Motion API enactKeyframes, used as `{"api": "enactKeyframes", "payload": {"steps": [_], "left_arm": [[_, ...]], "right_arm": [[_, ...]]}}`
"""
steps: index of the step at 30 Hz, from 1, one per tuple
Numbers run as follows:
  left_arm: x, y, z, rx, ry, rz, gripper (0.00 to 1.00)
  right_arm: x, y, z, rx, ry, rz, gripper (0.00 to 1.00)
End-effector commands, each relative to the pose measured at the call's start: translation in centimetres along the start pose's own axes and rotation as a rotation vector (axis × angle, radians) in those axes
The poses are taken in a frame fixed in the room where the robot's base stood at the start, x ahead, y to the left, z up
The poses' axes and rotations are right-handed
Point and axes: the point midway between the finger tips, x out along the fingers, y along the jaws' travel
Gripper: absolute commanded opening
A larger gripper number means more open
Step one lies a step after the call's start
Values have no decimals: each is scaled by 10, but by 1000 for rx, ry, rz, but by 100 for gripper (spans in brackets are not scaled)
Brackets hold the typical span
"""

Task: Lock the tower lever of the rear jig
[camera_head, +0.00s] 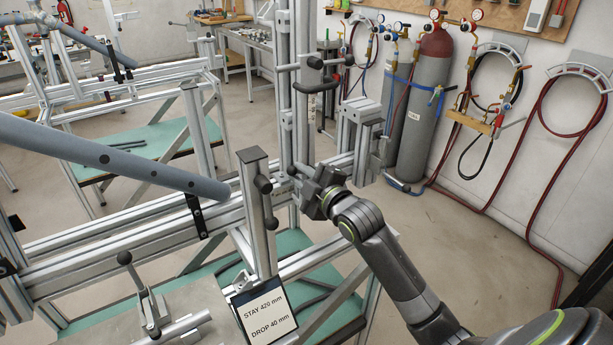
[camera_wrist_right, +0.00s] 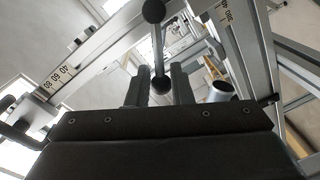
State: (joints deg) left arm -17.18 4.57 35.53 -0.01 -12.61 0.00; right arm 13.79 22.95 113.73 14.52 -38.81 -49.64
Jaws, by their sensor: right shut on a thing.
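In the right wrist view, the tower lever (camera_wrist_right: 158,45) is a thin metal rod with a black ball at each end. The right gripper (camera_wrist_right: 161,84) is shut around the lower ball, with a finger on each side. In the head view the gripper hides most of this lever. My left gripper is not in view.
A short post with a black-knobbed lever (camera_head: 266,200) stands close left of the gripper. A blue-grey tube (camera_head: 110,160) crosses from the left. A black handle (camera_head: 318,87) sticks out higher on the tower.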

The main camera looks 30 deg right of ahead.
Motion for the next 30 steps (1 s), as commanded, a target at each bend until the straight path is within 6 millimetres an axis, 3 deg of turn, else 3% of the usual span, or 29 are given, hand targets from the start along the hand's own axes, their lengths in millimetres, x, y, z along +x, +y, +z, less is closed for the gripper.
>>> {"api": "enactKeyframes", "payload": {"steps": [15,30], "left_arm": [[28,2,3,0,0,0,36],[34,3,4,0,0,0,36]], "right_arm": [[2,-26,4,-405,-24,0,0],[2,-32,7,-531,-32,-1,0]]}}
